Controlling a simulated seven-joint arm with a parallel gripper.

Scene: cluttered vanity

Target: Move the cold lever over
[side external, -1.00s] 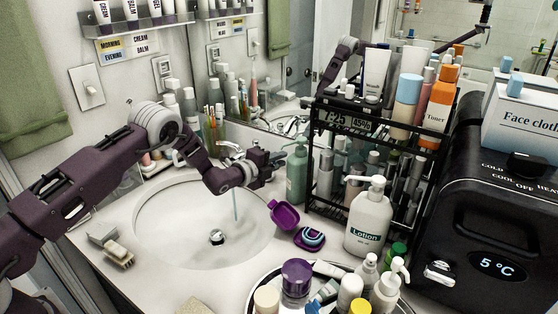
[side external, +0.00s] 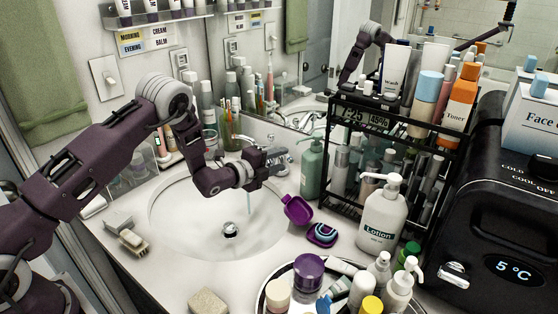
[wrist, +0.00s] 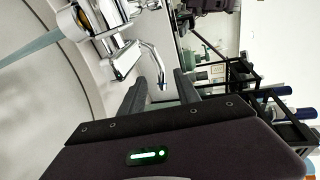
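The chrome faucet (wrist: 122,60) stands at the back of the sink, with water running from it. A chrome lever at its right end (side external: 280,155) shows just right of my gripper in the side view. In the wrist view a thin curved chrome lever (wrist: 157,66) reaches down toward the space between my fingers. My gripper (wrist: 160,88) is open, with its two dark fingers apart. In the side view it is at the faucet (side external: 264,160), above the back of the basin, hiding much of the faucet. I cannot tell whether a finger touches the lever.
A green pump bottle (side external: 312,168) stands close to the right of the faucet, beside a black rack (side external: 345,205) full of bottles. A glass of brushes (side external: 229,130) stands behind my wrist. A purple open case (side external: 297,210) lies at the basin's right rim. The basin (side external: 190,225) is clear.

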